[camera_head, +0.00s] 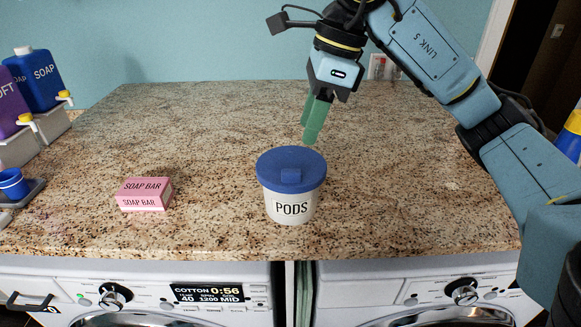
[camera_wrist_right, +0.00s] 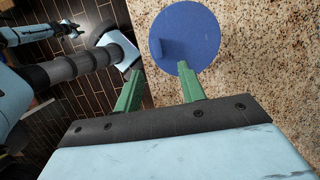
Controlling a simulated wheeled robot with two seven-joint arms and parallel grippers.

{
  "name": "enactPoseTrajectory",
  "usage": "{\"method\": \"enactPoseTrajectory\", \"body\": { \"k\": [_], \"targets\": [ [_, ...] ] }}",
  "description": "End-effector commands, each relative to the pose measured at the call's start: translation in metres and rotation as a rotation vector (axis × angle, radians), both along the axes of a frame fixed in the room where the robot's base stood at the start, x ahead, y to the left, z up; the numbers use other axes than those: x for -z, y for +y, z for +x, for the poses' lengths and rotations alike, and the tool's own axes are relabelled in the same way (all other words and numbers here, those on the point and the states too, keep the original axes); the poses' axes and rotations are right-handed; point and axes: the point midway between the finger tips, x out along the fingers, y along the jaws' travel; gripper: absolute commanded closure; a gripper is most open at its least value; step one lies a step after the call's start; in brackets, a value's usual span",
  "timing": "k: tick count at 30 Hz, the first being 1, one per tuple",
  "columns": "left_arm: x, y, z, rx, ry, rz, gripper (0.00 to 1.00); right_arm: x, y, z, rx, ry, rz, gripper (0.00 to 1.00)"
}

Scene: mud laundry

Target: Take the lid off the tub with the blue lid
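The white tub (camera_head: 291,207) marked PODS stands upright on the granite counter near its front edge. My right gripper (camera_head: 313,132) is above and behind the tub, fingers pointing down. Its green fingers are apart and empty in the wrist view (camera_wrist_right: 159,72). My left gripper is absent from the head view; one of my arms shows small at the wrist view's upper left, its fingers unclear.
A pink soap bar box (camera_head: 144,194) lies left of the tub. Soap dispensers (camera_head: 38,80) and a small blue cup (camera_head: 13,184) stand at the far left. Two washing machines are below the counter (camera_head: 200,110).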

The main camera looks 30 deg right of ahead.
Motion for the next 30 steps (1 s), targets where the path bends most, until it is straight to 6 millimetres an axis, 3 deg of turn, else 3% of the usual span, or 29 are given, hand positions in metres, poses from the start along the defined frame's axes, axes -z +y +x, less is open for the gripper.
{"method": "enactPoseTrajectory", "body": {
  "k": [4,11,21,30],
  "targets": [
    [-0.001,0.0,0.0,0.0,0.001,0.0,0.64,0.025,0.006,0.003,0.0,0.003,-0.001,0.6],
    [-0.003,0.0,-0.001,0.001,0.001,0.0,0.64,0.04,0.01,0.005,-0.001,0.0,0.001,0.6],
    [-0.012,0.0,-0.001,0.001,0.001,-0.001,0.64,0.083,0.024,0.009,-0.002,0.0,0.002,0.6],
    [-0.012,0.0,-0.001,0.001,0.002,0.0,0.64,0.086,0.025,0.01,-0.002,-0.002,0.002,0.63]
  ]
}}
